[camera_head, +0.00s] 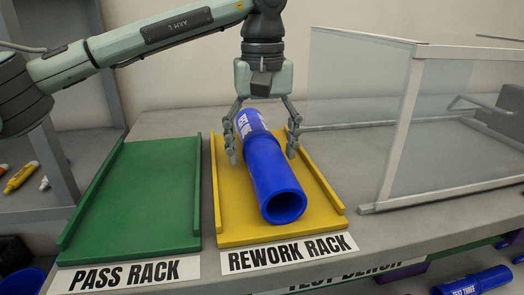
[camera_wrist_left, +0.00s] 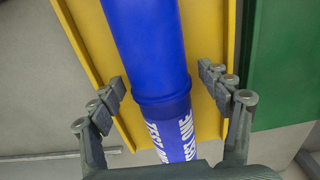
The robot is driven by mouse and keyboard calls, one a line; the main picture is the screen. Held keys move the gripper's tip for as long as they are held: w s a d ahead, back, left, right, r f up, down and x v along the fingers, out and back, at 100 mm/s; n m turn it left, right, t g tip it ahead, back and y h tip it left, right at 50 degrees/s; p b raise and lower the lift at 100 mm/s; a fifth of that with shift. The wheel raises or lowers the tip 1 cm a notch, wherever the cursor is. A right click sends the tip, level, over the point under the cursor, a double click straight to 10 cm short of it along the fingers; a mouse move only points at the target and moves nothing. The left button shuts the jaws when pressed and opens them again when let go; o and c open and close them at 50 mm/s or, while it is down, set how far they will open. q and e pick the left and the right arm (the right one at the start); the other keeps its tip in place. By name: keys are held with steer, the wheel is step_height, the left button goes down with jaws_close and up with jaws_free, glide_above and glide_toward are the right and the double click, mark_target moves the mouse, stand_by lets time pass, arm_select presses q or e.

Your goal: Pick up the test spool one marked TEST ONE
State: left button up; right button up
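The blue test spool one (camera_head: 267,170) lies lengthwise on the yellow rework rack (camera_head: 236,228), its open end toward the front. In the left wrist view the spool (camera_wrist_left: 150,45) bears the white lettering TEST ONE. My left gripper (camera_head: 262,148) is above the rack with its fingers spread to either side of the spool. In the left wrist view the open fingers (camera_wrist_left: 165,92) straddle the spool, with a visible gap on both sides. My right gripper is not in view.
The green pass rack (camera_head: 140,195) is empty to the left. A clear-walled enclosure (camera_head: 400,130) stands on the right of the bench. Another blue spool marked TEST THREE (camera_head: 475,284) lies lower at the front right. Shelving with small yellow items (camera_head: 20,178) is at left.

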arm_select(q)
steer(key=c, duration=1.5)
steer(key=shift+o, duration=0.2)
